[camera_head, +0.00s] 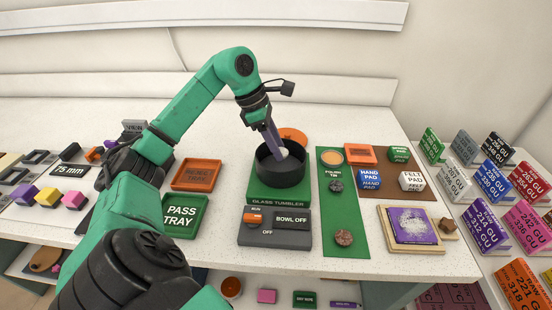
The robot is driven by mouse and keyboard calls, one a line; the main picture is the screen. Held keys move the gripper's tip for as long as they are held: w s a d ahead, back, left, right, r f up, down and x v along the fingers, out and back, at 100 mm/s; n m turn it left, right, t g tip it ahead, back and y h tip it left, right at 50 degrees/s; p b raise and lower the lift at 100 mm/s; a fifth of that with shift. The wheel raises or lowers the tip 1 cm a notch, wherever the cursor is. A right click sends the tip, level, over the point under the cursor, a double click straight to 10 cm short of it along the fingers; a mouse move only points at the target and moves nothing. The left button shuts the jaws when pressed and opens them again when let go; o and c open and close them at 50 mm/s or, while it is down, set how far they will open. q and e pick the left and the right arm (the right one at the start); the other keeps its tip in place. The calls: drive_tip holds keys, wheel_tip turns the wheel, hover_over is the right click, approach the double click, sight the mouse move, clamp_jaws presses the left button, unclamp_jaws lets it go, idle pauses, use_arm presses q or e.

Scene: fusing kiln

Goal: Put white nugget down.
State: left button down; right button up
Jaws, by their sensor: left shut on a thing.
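My left gripper (274,142) reaches down from above into the black round bowl (265,177) of the glass tumbler. It is shut on the white nugget (283,153), of which only a small pale part shows at the fingertips, inside the bowl's rim. I cannot tell whether the nugget touches the bowl's floor. The bowl stands on a green base marked GLASS TUMBLER (278,197). My right gripper is not in view.
A grey switch panel (275,238) marked BOWL OFF lies in front of the tumbler. The green pass tray (184,216) and an orange-brown tray (195,175) are to its left. A green mat (343,216) with brown and grey lumps lies right.

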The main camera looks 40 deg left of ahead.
use_arm(q)
wheel_tip(320, 180, down, 4)
drive_tip(key=shift+s+d+f, duration=0.1)
drive_tip(key=shift+d, duration=0.05)
drive_tip(key=shift+f, duration=0.1)
drive_tip(key=shift+f, duration=0.15)
drive_tip(key=shift+c, duration=2.1)
unclamp_jaws()
drive_tip(key=v, duration=1.2)
drive_tip(key=shift+r, duration=0.3)
drive_tip(key=shift+f, duration=0.1)
